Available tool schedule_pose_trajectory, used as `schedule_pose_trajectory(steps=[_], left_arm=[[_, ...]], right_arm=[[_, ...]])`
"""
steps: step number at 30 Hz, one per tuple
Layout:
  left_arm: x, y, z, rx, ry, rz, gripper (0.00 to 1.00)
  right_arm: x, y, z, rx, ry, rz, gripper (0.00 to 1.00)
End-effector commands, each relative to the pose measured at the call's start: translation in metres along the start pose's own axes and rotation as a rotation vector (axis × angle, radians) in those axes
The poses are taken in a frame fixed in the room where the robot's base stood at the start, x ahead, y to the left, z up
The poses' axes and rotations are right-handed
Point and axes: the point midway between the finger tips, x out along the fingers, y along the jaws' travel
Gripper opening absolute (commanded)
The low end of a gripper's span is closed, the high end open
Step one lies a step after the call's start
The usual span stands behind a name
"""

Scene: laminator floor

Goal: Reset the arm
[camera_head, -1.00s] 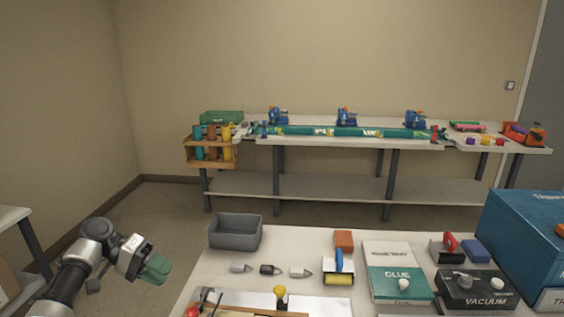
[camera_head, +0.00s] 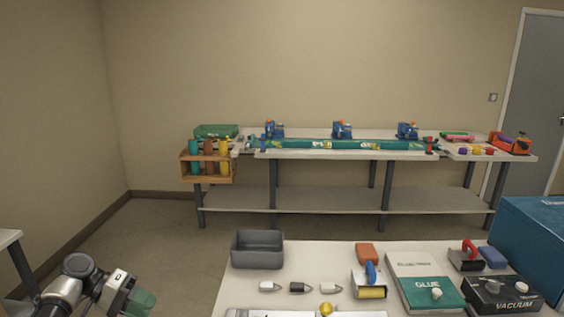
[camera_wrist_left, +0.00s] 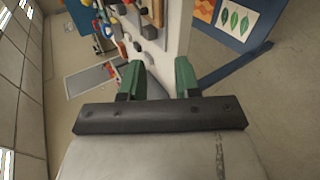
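My left gripper (camera_head: 140,300) is at the lower left of the head view, beside the near table and apart from it. In the left wrist view, its two green fingers (camera_wrist_left: 159,80) stand apart with nothing between them. My right gripper is in neither current view.
The near table (camera_head: 335,262) holds a grey bin (camera_head: 257,250), a glue box (camera_head: 425,283), a vacuum box (camera_head: 503,293) and small tools. A blue box (camera_head: 535,235) stands at right. A long bench (camera_head: 330,198) is along the back wall. Floor between is clear.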

Motion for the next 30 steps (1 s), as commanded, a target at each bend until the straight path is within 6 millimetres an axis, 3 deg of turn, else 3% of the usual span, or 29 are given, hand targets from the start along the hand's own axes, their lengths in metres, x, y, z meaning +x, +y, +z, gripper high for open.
schedule_pose_trajectory(steps=[5, 11, 14, 17, 23, 27, 30], left_arm=[[0.026, -0.034, 0.001, -0.058, 0.033, -0.052, 0.32], [0.066, -0.092, 0.009, -0.14, 0.086, -0.152, 0.32], [0.092, -0.131, 0.021, -0.184, 0.113, -0.225, 0.32], [0.125, -0.182, 0.043, -0.228, 0.144, -0.33, 0.32], [0.194, -0.295, 0.125, -0.254, 0.176, -0.596, 0.32], [0.234, -0.358, 0.202, -0.196, 0.163, -0.774, 0.32], [0.262, -0.392, 0.267, -0.117, 0.133, -0.881, 0.32]], right_arm=[[0.0, 0.001, 0.0, 0.001, 0.0, 0.001, 0.0], [0.0, 0.0, 0.0, 0.001, 0.0, 0.0, 0.0], [0.0, -0.002, 0.0, 0.002, 0.0, -0.002, 0.0], [0.0, -0.004, -0.001, 0.002, 0.0, -0.004, 0.0], [0.0, -0.004, -0.001, 0.001, 0.0, -0.005, 0.0], [0.0, -0.004, -0.001, 0.0, 0.0, -0.005, 0.0], [0.0, -0.004, -0.001, -0.001, 0.0, -0.005, 0.0]])
